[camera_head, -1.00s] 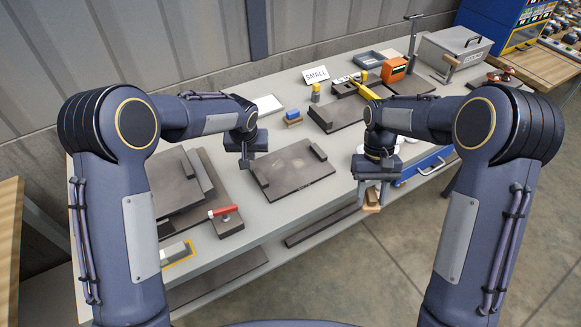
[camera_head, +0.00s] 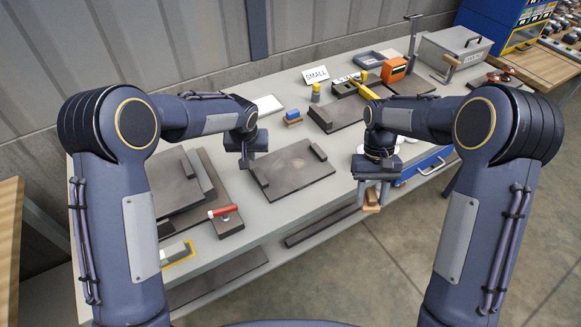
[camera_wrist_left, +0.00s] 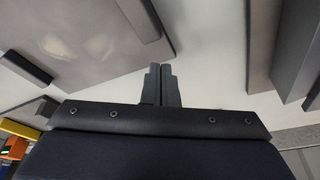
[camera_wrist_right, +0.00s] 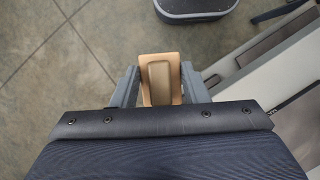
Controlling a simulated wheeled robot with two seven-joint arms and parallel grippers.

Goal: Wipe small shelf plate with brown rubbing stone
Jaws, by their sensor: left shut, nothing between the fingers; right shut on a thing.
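A dark flat plate (camera_head: 284,180) with raised bars at two ends lies mid-table, with a pale smudged patch on its top. It also shows at the upper left of the left wrist view (camera_wrist_left: 75,70). My left gripper (camera_head: 246,162) is shut and empty, just left of this plate; its closed fingers show in the left wrist view (camera_wrist_left: 161,72). My right gripper (camera_head: 373,194) is shut on a brown rubbing stone (camera_wrist_right: 159,82), held out past the table's front edge, to the right of the plate. I cannot read a size label on the plate itself.
A SMALL sign (camera_head: 315,75) stands at the back. Another dark plate (camera_head: 336,117) lies behind, and stacked plates (camera_head: 175,184) lie left. A red-handled tool on a block (camera_head: 226,217) is near the front. A blue-topped block (camera_head: 293,118) sits behind the middle plate.

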